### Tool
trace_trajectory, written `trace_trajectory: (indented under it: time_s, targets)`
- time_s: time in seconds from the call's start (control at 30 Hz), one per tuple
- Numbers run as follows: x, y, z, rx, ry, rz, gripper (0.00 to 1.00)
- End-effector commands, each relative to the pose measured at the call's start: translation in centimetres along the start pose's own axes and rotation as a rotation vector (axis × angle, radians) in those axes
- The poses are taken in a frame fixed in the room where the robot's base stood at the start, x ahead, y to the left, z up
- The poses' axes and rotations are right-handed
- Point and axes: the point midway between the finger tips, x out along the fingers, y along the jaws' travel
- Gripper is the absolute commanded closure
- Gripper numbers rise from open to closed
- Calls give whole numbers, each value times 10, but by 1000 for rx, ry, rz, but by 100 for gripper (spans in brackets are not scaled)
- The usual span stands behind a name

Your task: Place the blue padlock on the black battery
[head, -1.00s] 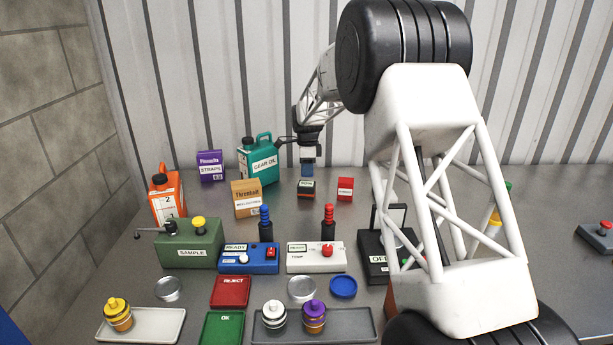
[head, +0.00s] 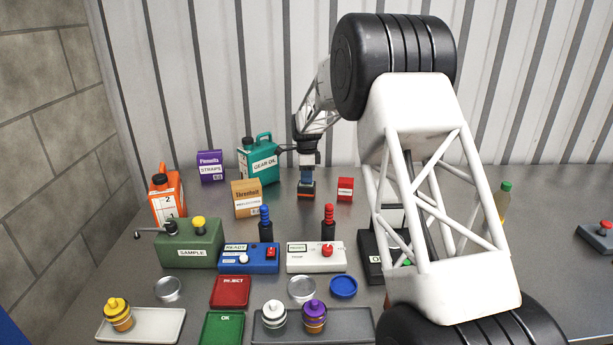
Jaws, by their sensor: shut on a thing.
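My gripper (head: 308,167) points down at the back of the bench and is shut on the blue padlock (head: 307,175). Only a small blue part of the padlock shows below the fingers. The black battery (head: 307,194), a small dark block with a reddish band, stands on the bench directly below. In the head view the padlock's lower edge meets the battery's top. I cannot tell whether it rests on it or hangs just above.
A small red box (head: 345,189) stands just right of the battery. A tan carton (head: 247,199) and a teal gear oil can (head: 261,160) stand to its left. Blue (head: 249,258) and white (head: 316,258) control boxes are in front. My arm hides part of the right side.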

Motion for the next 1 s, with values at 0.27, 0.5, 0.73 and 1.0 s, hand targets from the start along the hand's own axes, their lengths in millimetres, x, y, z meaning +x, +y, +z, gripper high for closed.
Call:
trace_trajectory:
  time_s: [0.27,0.5,0.73,1.0]
  targets:
    - [2,0,0,0,0,-1,100]
    - [5,0,0,0,0,0,76]
    - [5,0,0,0,0,0,52]
    - [4,0,0,0,0,-1,52]
